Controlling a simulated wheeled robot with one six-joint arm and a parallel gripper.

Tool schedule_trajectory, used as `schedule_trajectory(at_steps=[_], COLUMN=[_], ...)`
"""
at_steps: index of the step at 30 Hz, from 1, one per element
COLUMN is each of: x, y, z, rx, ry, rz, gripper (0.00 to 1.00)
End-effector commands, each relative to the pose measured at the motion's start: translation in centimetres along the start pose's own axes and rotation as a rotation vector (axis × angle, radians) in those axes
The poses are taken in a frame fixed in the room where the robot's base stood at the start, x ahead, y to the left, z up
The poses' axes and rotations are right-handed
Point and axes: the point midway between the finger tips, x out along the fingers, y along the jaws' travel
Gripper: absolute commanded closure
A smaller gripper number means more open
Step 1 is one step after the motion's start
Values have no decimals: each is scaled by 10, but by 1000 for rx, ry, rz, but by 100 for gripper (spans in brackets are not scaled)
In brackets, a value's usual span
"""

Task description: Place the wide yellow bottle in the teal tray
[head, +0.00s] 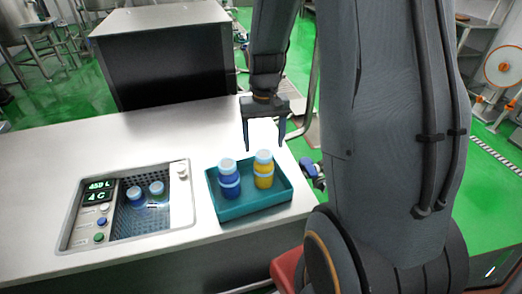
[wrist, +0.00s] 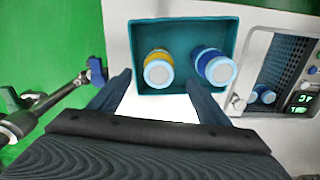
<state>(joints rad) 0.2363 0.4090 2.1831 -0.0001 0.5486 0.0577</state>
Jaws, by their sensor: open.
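The wide yellow bottle (head: 264,170), with a pale blue cap, stands upright in the teal tray (head: 262,206), on the tray's right side. In the wrist view, the yellow bottle (wrist: 157,62) is inside the tray (wrist: 228,82) on the left. A blue bottle (head: 229,182) stands beside it in the same tray. My gripper (head: 265,146) is open and empty, above and behind the yellow bottle in the head view. In the wrist view, the fingertips (wrist: 158,80) are spread wide, with the yellow bottle showing between and beyond them. Nothing is held.
A recessed metal basin (head: 150,222) left of the tray holds two blue-capped bottles, blue (head: 136,197) and darker (head: 157,190). A panel with displays and buttons (head: 99,206) borders it. The counter (head: 130,140) behind is clear. A dark cabinet (head: 165,60) stands beyond.

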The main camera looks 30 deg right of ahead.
Motion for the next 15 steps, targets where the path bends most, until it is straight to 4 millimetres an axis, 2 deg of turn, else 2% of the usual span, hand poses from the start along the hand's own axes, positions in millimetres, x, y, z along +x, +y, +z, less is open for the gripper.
schedule_trajectory(at_steps=[5, 9, 15], x=[-17, -33, -46], y=[-20, -42, -62], z=[27, 67, 118], rx=[-63, -147, -250], ry=[18, 42, 70], rz=[-2, -5, -10], gripper=[29, 29, 29])
